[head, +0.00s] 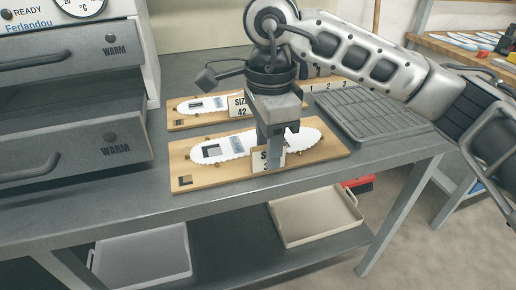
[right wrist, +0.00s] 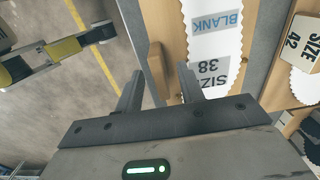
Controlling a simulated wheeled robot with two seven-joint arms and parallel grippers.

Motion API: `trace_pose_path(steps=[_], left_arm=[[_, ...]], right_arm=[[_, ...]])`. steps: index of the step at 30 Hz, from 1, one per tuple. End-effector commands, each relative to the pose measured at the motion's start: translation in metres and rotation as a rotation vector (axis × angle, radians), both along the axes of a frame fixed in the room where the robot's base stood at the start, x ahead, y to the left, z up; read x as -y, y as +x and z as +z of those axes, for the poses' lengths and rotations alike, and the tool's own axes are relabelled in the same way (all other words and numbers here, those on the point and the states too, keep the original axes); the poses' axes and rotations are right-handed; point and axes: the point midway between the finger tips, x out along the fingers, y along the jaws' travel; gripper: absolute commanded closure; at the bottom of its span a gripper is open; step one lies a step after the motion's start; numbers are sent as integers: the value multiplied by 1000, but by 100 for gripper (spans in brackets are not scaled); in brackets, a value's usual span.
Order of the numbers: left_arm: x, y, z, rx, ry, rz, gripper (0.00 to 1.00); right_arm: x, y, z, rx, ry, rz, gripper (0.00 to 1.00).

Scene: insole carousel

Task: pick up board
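The front wooden board (head: 334,152) lies on the grey workbench and carries a white sawtooth-edged insole sheet (head: 305,138) and a small size sign (head: 262,161). In the right wrist view, the sheet (right wrist: 212,45) reads "SIZE 38" and "BLANK". My right gripper (head: 275,150) points down over the board and hides part of the sheet and sign. In the wrist view its two fingers (right wrist: 160,92) are apart, with a wooden piece (right wrist: 157,68) at the board's edge showing between them. Contact cannot be told.
A second board (head: 184,124) with a "SIZE 42" sign (head: 239,104) lies behind. A grey ribbed tray (head: 370,115) is at right. Warming drawers (head: 75,120) stand close at left. Trays (head: 315,217) sit on the lower shelf. The bench's front strip is clear.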

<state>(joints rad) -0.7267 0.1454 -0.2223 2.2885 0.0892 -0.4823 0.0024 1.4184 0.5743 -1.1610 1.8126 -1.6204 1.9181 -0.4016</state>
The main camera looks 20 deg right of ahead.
Motion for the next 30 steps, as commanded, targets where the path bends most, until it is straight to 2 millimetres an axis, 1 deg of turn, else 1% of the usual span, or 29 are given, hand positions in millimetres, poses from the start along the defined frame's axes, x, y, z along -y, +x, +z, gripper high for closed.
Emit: trace_pose_path(steps=[1, 3, 8, 11, 12, 13, 23, 26, 30], left_arm=[[0, 0, -1, -1, 1, -1, 58], [0, 0, -1, -2, 1, -1, 58], [0, 0, -2, -3, 2, -1, 58], [0, 0, -2, -3, 2, -1, 58], [0, 0, -2, -3, 2, -1, 58], [0, 0, -2, -3, 2, -1, 58], [0, 3, 0, 5, 2, -1, 58], [0, 3, 2, 7, 2, 0, 58], [0, 3, 3, 6, 2, 0, 58]], right_arm=[[0, 0, -6, 0, 1, 0, 62], [0, 0, -9, 1, 1, 0, 62], [0, 0, -8, 2, 1, 0, 62], [0, 0, -8, 2, 1, 0, 87], [0, 0, -8, 2, 1, 0, 98], [0, 0, -8, 2, 1, 0, 100], [0, 1, -5, 4, 2, 0, 100], [0, 1, 6, 6, 2, 0, 100], [0, 1, 34, 7, 2, -1, 100]])
